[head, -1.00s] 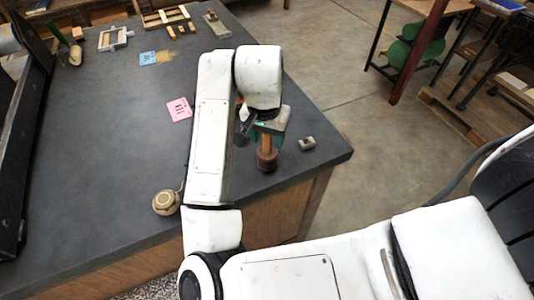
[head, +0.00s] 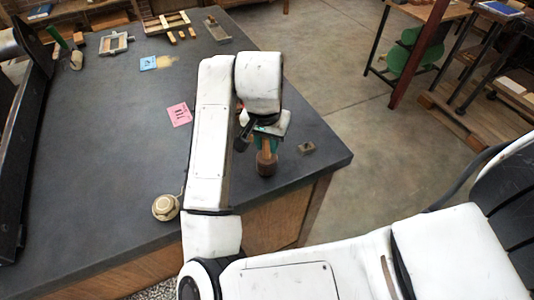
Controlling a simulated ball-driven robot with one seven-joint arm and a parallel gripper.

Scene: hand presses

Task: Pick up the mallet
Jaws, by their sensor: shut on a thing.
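The mallet (head: 267,166) has a dark brown round head and a lighter wooden handle. It stands head-down near the right corner of the dark bench. My gripper (head: 267,138) is over it, shut on the upper part of the handle. My own arm hides part of the gripper, and the fingertips are hard to make out. I cannot tell whether the head touches the bench top or hangs just above it.
A round cream object (head: 165,207) sits at the front edge.

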